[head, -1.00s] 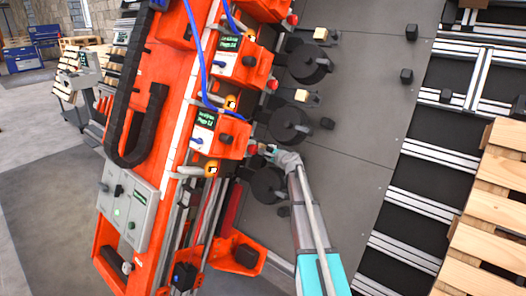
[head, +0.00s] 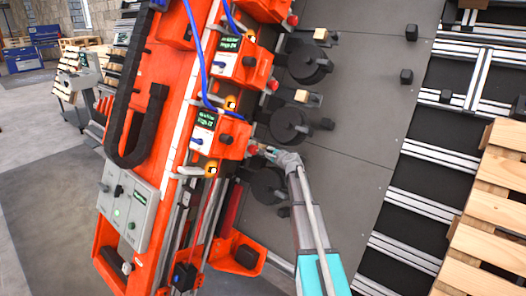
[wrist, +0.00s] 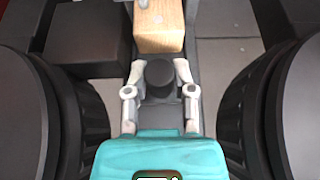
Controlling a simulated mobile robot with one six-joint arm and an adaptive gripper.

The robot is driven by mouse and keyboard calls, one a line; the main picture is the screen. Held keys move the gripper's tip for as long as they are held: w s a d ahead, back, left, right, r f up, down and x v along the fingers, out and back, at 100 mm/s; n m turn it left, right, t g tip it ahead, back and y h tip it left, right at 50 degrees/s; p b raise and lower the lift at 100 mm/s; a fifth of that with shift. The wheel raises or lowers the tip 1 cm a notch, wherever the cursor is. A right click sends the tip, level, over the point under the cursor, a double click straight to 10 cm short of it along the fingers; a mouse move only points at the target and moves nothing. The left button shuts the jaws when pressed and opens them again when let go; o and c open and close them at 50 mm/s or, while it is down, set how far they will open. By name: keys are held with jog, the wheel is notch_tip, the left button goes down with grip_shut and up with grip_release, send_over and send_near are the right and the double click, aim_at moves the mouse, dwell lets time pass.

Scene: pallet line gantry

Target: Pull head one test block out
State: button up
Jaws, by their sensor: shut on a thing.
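My gripper (wrist: 159,72) is shut with its two pale fingers on either side of a dark round knob (wrist: 159,74) in the wrist view. Directly beyond the knob is a wooden test block (wrist: 158,28), and the knob appears to be its handle. In the head view my gripper (head: 262,149) reaches in at the lowest orange head unit (head: 232,138). The test block there is mostly hidden behind the fingers and is hard to make out.
Large dark round discs (wrist: 22,115) flank my gripper closely on both sides. Other dark discs (head: 290,126) and pale blocks with dark knobs (head: 301,96) line the grey panel. A blue hose (head: 203,70) runs along the orange gantry. A wooden pallet (head: 490,225) stands at right.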

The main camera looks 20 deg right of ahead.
jog(key=shift+s, duration=0.15)
jog(key=shift+s+d, duration=0.65)
jog(key=shift+s, duration=0.4)
jog(key=shift+s+d, duration=0.65)
jog(key=shift+s, duration=0.35)
jog(key=shift+s+d, duration=0.65)
jog(key=shift+s, duration=0.4)
jog(key=shift+s+d, duration=0.1)
jog(key=shift+s, duration=0.05)
jog(key=shift+s+d, duration=0.5)
jog(key=shift+s, duration=0.3)
jog(key=shift+s+d, duration=0.45)
jog(key=shift+s, duration=0.35)
jog(key=shift+s+d, duration=0.5)
jog(key=shift+s, duration=0.3)
jog(key=o, duration=0.8)
jog(key=shift+s, duration=0.1)
